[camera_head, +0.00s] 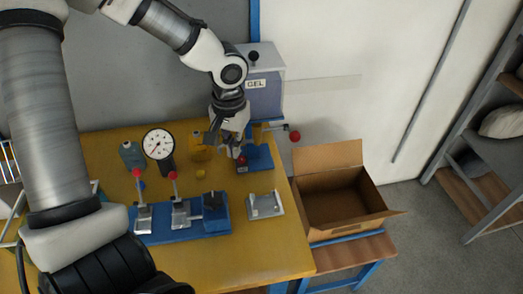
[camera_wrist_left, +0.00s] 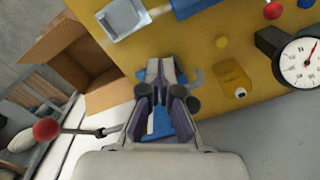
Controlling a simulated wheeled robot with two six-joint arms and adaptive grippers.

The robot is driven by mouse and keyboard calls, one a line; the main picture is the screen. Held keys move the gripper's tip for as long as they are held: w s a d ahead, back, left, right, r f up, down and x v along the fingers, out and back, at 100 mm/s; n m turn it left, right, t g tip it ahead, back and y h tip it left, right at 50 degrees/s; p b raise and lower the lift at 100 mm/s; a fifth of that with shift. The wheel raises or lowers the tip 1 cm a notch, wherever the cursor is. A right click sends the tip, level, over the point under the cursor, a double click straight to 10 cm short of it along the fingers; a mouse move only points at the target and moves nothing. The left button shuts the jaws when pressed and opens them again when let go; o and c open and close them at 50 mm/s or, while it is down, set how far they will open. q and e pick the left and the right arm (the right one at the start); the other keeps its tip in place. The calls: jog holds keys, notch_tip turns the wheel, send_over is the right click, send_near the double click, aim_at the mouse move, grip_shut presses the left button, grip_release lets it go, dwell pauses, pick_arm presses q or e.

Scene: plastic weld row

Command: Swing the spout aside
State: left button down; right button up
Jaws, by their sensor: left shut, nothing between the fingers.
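The dispenser marked GEL (camera_head: 264,85) stands at the back right of the yellow table. It has a blue foot (camera_head: 260,158) and a side lever with a red ball (camera_head: 295,136); that ball also shows in the left wrist view (camera_wrist_left: 46,130). My left gripper (camera_head: 237,150) is shut and empty, in front of the dispenser over its foot. In the left wrist view its fingers (camera_wrist_left: 165,68) point across the table. A small grey curved piece (camera_wrist_left: 197,80) shows just beside the fingers; I cannot tell whether it is the spout. My gripper hides part of the dispenser's front.
A dial gauge (camera_head: 158,144), a yellow bottle (camera_head: 200,146) and a grey-blue bottle (camera_head: 132,155) stand left of the gripper. A blue fixture with red-knobbed clamps (camera_head: 158,236) and a small metal tray (camera_head: 265,206) lie nearer. An open cardboard box (camera_head: 345,215) stands at the right.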

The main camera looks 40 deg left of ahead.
pick_arm(q)
notch_tip(320, 180, up, 7)
jog(key=p, duration=0.4)
jog(key=shift+f+p, duration=0.15)
jog(key=shift+p, duration=0.25)
jog(key=shift+f, duration=0.1)
